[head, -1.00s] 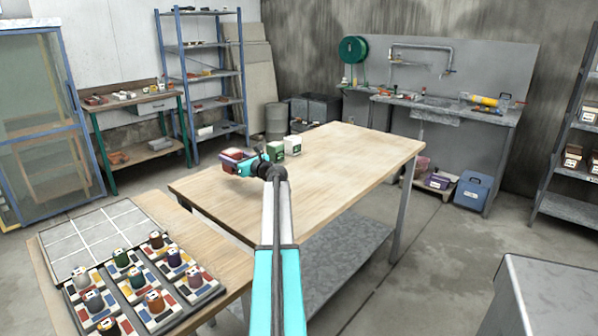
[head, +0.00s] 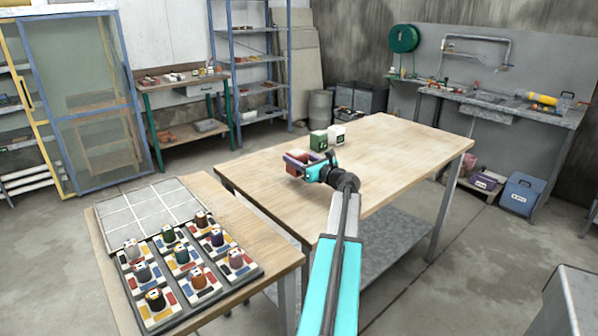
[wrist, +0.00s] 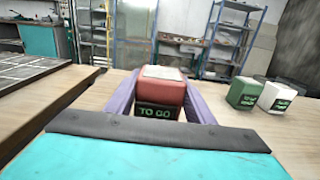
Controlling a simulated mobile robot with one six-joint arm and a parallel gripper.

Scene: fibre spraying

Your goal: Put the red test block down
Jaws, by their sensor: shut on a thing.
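The red test block (wrist: 162,96) is between the two purple fingers of my gripper (wrist: 160,107) in the wrist view. It has a pale top and a dark label reading "TO GO". In the head view my gripper (head: 300,162) is over the left part of the wooden table, shut on the red block (head: 298,157). Whether the block's underside touches the table I cannot tell. A green block (head: 318,140) and a white block (head: 337,135) stand side by side on the table beyond it. They also show at the right in the wrist view.
The wooden table (head: 400,150) is clear to the right of my gripper. A lower side table at the left holds a white gridded tray (head: 150,212) and dark trays with several coloured spools (head: 182,256). A grey cabinet (head: 575,300) stands at the lower right.

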